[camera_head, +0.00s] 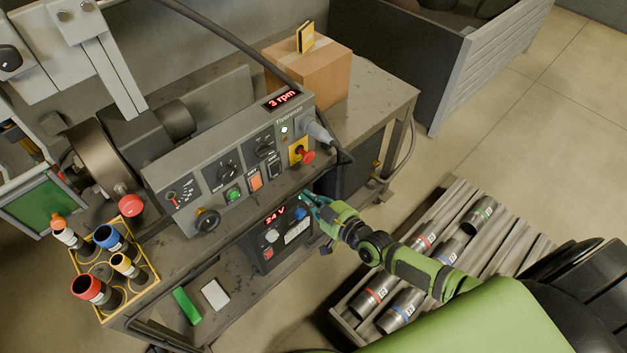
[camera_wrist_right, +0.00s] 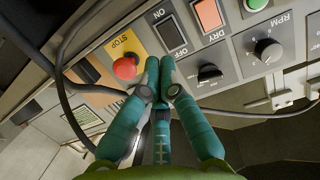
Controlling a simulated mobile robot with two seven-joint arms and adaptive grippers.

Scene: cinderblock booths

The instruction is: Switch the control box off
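The grey control box (camera_head: 218,158) stands on the bench, its display (camera_head: 282,98) lit with "3 rpm". Its front has knobs, a green button (camera_head: 234,194), an orange DRY switch (camera_head: 256,181) and a black rocker switch (camera_head: 275,169) marked ON in the wrist view (camera_wrist_right: 172,38). A red stop button (camera_head: 308,157) on a yellow plate is beside the rocker; it also shows in the wrist view (camera_wrist_right: 125,68). My right gripper (camera_head: 306,197) is in front of the panel, below the rocker, its teal fingertips together and empty (camera_wrist_right: 160,62). Contact cannot be told. My left gripper is not in view.
A black 24 V unit (camera_head: 268,241) sits below the control box. A cardboard box (camera_head: 310,76) stands behind it. A yellow rack (camera_head: 152,277) of coloured cylinders is at left. A roller tray (camera_head: 347,320) with metal cylinders lies at right. A cable hangs near the gripper.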

